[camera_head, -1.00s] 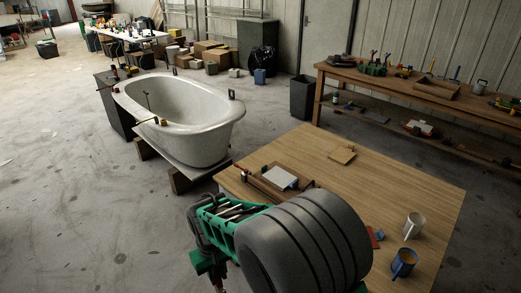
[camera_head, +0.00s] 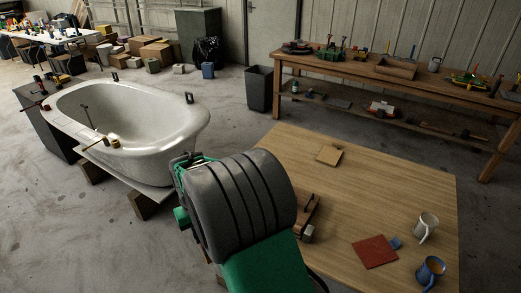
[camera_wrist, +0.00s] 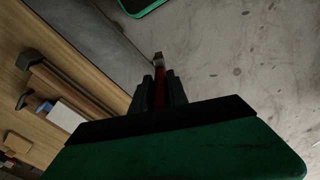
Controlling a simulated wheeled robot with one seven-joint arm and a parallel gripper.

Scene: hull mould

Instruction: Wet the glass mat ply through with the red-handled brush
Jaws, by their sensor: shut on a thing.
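In the wrist view my gripper (camera_wrist: 158,82) is shut on the red-handled brush (camera_wrist: 160,94). Its red handle sits between the dark fingers, and a pale part with a dark end shows beyond them over bare concrete floor. In the head view my arm hides the gripper and brush. A large white tub-shaped mould (camera_head: 139,127) stands at left on wooden blocks. I cannot tell which item is the glass mat ply.
The wooden table (camera_head: 380,190) holds a tan square (camera_head: 329,154), a red sheet (camera_head: 374,252), a white mug (camera_head: 427,224) and a blue mug (camera_head: 430,270). A workbench (camera_head: 400,80) and a dark bin (camera_head: 259,89) stand behind. Floor is open between mould and table.

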